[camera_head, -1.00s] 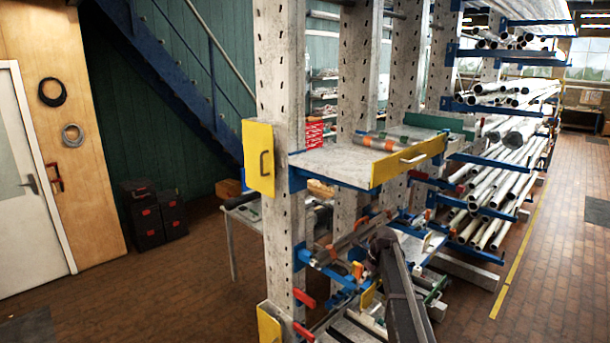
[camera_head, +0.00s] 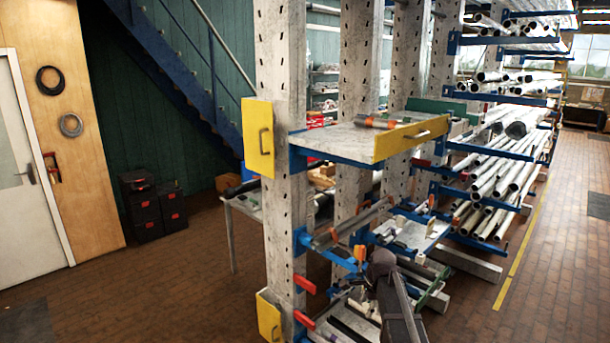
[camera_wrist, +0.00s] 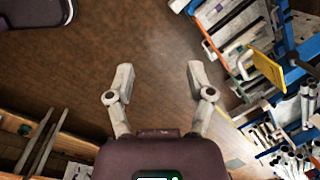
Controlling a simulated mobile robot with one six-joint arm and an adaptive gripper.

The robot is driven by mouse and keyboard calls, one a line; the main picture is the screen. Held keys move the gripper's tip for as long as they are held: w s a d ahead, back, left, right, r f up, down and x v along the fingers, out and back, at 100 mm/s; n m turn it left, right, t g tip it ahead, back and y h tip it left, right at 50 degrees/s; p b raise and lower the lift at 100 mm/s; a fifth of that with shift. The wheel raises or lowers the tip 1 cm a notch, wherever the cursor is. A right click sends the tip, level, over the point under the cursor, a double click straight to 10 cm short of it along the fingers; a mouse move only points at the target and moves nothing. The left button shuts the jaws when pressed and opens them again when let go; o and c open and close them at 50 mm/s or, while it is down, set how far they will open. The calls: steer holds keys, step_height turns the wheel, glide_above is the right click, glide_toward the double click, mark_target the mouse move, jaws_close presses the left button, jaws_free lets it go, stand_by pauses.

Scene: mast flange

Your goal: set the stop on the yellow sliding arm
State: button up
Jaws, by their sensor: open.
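A grey cantilever rack (camera_head: 274,200) fills the middle of the head view. A yellow plate with a handle (camera_head: 258,140) is on its near upright, and a yellow front with a handle (camera_head: 411,138) edges the grey upper shelf. Another yellow piece (camera_head: 268,317) sits low on the upright. I cannot tell which is the sliding arm. Red pieces (camera_head: 304,284) stick out from the lower upright; I cannot identify the stop. My gripper (camera_wrist: 158,80) is open and empty in the wrist view, apart from a yellow piece with a handle (camera_wrist: 268,68) at upper right. In the head view its end is hard to make out.
Blue arms with many pipes (camera_head: 500,165) are at right. A low table (camera_head: 232,240) stands behind the near upright. Black cases (camera_head: 142,208) stand near the door (camera_head: 22,185). The brick floor (camera_head: 150,285) is open at left and far right.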

steer(key=s+a+f+n+b, duration=0.1)
steer(key=s+f+n+b, duration=0.6)
steer(key=s, duration=0.4)
steer(key=s+a+f+n+g+h+b, duration=0.1)
steer(key=s+f+n+b, duration=0.6)
steer(key=s, duration=0.4)
steer(key=f+n, duration=0.1)
steer(key=n, duration=0.1)
steer(key=shift+a+f+n, duration=0.15)
steer(key=shift+f+n, duration=0.15)
stand_by(1.0)
